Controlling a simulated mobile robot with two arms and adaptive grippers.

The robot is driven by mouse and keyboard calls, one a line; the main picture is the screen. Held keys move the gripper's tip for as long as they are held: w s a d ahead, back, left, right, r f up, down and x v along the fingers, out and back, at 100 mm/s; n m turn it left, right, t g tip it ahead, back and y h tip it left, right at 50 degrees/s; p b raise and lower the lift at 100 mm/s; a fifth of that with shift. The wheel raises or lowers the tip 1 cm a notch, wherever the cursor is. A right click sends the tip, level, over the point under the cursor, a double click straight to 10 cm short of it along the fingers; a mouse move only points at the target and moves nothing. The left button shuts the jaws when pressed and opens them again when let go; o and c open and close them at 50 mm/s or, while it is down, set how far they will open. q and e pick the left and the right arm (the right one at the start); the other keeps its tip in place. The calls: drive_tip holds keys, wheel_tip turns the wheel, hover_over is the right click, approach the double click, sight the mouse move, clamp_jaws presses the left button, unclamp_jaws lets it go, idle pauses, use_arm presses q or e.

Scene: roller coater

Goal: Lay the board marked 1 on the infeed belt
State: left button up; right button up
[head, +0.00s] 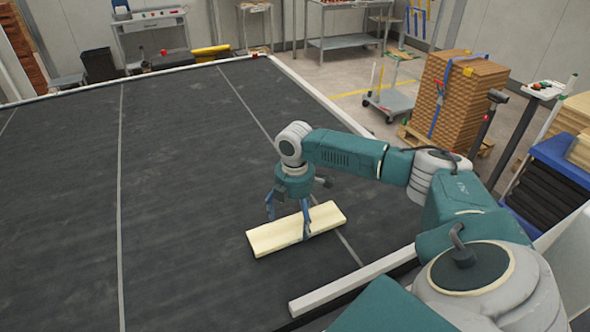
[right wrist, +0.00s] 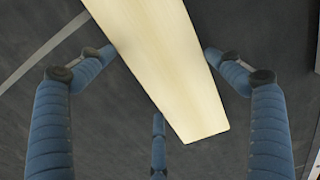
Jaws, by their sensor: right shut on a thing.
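A pale, flat wooden board (head: 268,239) is between the fingers of my right gripper (head: 289,226), over the dark infeed belt (head: 180,220). The gripper points down and is shut on the board. In the right wrist view the board (right wrist: 172,65) runs from the top edge to just right of centre, with blue fingers on both sides and a third one below. No number is readable on the board. I cannot tell whether its underside touches the belt or hangs slightly above it. My left gripper is out of view.
A white rail (head: 345,290) edges the belt at the near right. Strapped stacks of boards (head: 470,95) stand on a pallet beyond the right side. A grey cart (head: 390,100) and a workbench (head: 345,42) stand farther back. Much of the belt to the left is clear.

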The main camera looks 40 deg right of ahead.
sight(295, 221)
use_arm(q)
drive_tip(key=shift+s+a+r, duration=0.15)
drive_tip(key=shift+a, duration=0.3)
use_arm(e)
drive_tip(key=shift+f, duration=0.6)
drive_tip(key=o, duration=1)
drive_tip(key=shift+o, duration=0.2)
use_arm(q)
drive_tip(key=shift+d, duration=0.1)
use_arm(e)
drive_tip(key=shift+r, duration=0.1)
drive_tip(key=shift+w+d+r, duration=0.1)
drive_tip(key=shift+r, duration=0.3)
use_arm(q)
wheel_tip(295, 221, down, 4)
drive_tip(key=b, duration=0.3)
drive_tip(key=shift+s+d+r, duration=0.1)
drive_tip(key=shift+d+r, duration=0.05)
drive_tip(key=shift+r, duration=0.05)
use_arm(e)
wheel_tip(295, 221, up, 11)
